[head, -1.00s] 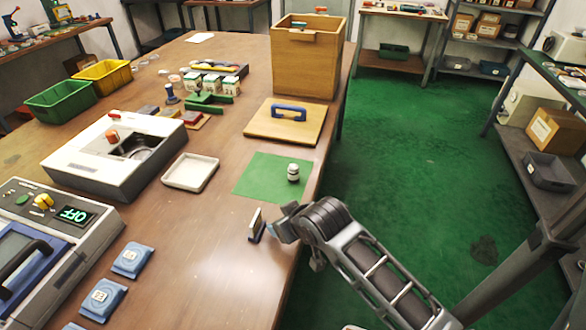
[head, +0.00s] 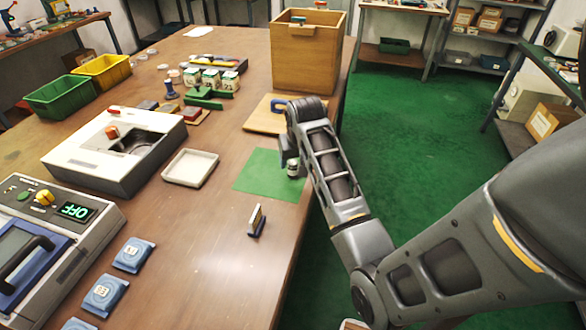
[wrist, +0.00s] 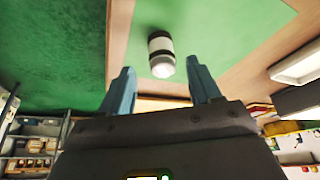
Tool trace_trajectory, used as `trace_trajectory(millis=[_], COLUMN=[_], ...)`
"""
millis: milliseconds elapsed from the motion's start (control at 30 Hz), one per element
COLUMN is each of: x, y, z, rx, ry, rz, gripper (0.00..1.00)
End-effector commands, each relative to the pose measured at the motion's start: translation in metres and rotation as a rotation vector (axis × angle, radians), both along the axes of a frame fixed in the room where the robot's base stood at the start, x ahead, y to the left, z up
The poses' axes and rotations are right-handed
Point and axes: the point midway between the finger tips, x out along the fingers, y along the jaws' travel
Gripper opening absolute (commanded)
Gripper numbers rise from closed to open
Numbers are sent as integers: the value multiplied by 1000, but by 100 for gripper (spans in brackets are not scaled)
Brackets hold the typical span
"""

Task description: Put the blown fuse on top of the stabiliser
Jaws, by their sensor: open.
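The fuse, a small white cylinder with dark end bands, stands on the green mat near the table's right edge (head: 293,170). It also shows in the wrist view (wrist: 160,45), ahead of and between the fingertips. My gripper (wrist: 160,68) is open and empty, its two blue-grey fingers apart. In the head view my wrist is over the mat's right side and partly covers the fuse; the fingers are hidden there. A grey unit with an OFF display and a dark handle (head: 108,212) stands at the left front; I cannot tell whether it is the stabiliser.
A white box with a recess (head: 80,158) and a shallow white tray (head: 190,183) stand left of the green mat (head: 262,182). A wooden board with a blue handle (head: 258,118) lies behind.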

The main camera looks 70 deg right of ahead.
Motion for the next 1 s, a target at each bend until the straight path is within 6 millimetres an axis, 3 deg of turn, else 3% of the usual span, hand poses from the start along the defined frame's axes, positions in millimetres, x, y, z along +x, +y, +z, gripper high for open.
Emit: trace_trajectory(millis=[333,667,1000], x=[12,13,13], y=[-13,-14,-14], z=[-39,-44,-44], rx=[0,-1,-1], ry=[0,-2,-2], rz=[0,1,1], gripper=[63,62,29])
